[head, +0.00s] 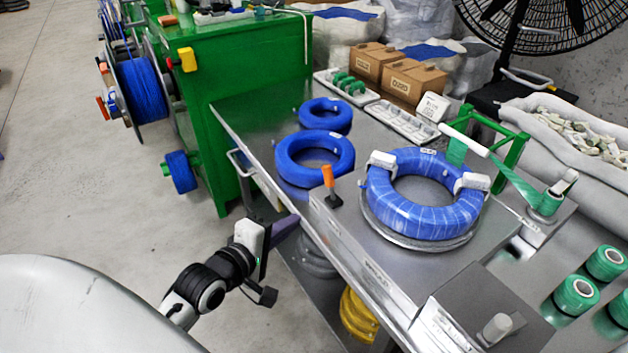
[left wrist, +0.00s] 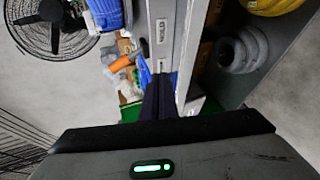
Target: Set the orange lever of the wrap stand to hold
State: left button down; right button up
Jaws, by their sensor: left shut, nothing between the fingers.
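The orange lever (head: 328,177) stands nearly upright at the left front corner of the wrap stand (head: 355,228). It also shows in the left wrist view (left wrist: 122,64), left of the fingertips. On the stand a blue cable coil (head: 425,195) lies on a round plate under white clamps. My left gripper (head: 288,228) is shut and empty, to the left of and below the lever, beside the bench's near edge and apart from the lever. Its closed dark fingers show in the left wrist view (left wrist: 158,98). My right gripper is not in view.
Two blue coils (head: 315,158) lie on the bench behind the lever. A green cabinet (head: 235,90) with cable reels stands at the left. Green wrap rolls (head: 576,295) stand at the right. Yellow coils (head: 358,315) sit on the lower shelf.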

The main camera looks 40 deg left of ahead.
aim_at(330, 182)
pick_arm(q)
jog(key=w+a+r+n+t, duration=0.1)
jog(key=a+r+n, duration=0.2)
jog(key=r+n, duration=0.2)
jog(key=shift+w+a+y, duration=0.35)
jog(key=shift+y, duration=0.05)
jog(key=b+x, duration=0.1)
jog(key=x, duration=0.9)
jog(key=shift+w+r+b, duration=0.1)
jog(key=shift+w+b, duration=0.15)
jog(key=shift+b, duration=0.05)
jog(key=d, duration=0.1)
jog(key=d+r, duration=0.1)
jog(key=s+d, duration=0.1)
jog(key=shift+s+d+r+p, duration=0.1)
jog(key=shift+d+r+p, duration=0.2)
jog(key=shift+d+p, duration=0.05)
jog(key=shift+d, duration=0.1)
